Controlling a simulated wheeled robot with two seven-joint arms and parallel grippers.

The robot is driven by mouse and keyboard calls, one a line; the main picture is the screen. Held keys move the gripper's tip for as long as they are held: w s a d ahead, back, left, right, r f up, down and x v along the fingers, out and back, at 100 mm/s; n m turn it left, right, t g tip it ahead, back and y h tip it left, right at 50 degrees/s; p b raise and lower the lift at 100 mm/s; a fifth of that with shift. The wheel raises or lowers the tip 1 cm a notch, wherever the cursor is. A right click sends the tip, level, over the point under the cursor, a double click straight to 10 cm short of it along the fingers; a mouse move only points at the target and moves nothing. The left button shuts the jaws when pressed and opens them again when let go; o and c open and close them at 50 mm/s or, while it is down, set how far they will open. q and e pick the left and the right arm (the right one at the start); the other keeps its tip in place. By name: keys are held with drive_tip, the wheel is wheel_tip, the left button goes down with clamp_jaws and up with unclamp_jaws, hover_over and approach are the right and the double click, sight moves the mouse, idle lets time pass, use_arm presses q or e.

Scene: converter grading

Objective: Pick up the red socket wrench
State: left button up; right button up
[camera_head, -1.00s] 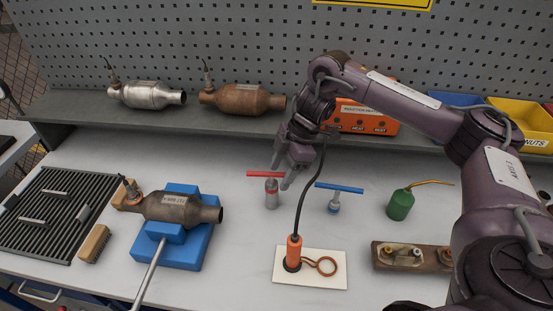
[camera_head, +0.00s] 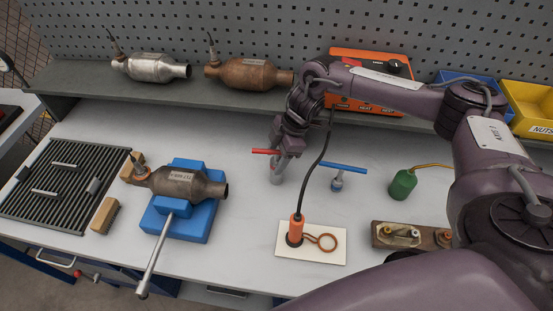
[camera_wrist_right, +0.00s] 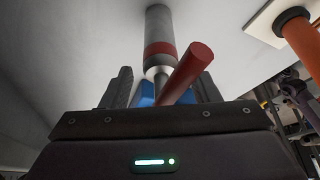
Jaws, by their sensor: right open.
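The red socket wrench stands upright on the white bench, with a red crossbar handle (camera_head: 264,151) on top of a grey metal body (camera_head: 276,177). My right gripper (camera_head: 279,163) is at the wrench from above and partly hides its top and right side. In the right wrist view the fingers (camera_wrist_right: 164,90) are apart. The red bar (camera_wrist_right: 188,72) reaches into the space between them, and the grey body with its red band (camera_wrist_right: 159,40) stands just beyond. I cannot tell whether a finger touches it. My left gripper is not in view.
A blue-handled wrench (camera_head: 343,168) stands close on the right. An orange probe (camera_head: 296,230) with a dark cable rises from a white pad in front. A converter (camera_head: 178,184) rests on a blue holder at left. A shelf (camera_head: 215,104) runs behind.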

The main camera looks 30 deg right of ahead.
drive_tip(key=shift+s, duration=0.1)
drive_tip(key=shift+c, duration=1)
drive_tip(key=c, duration=1)
drive_tip(key=shift+r, duration=0.1)
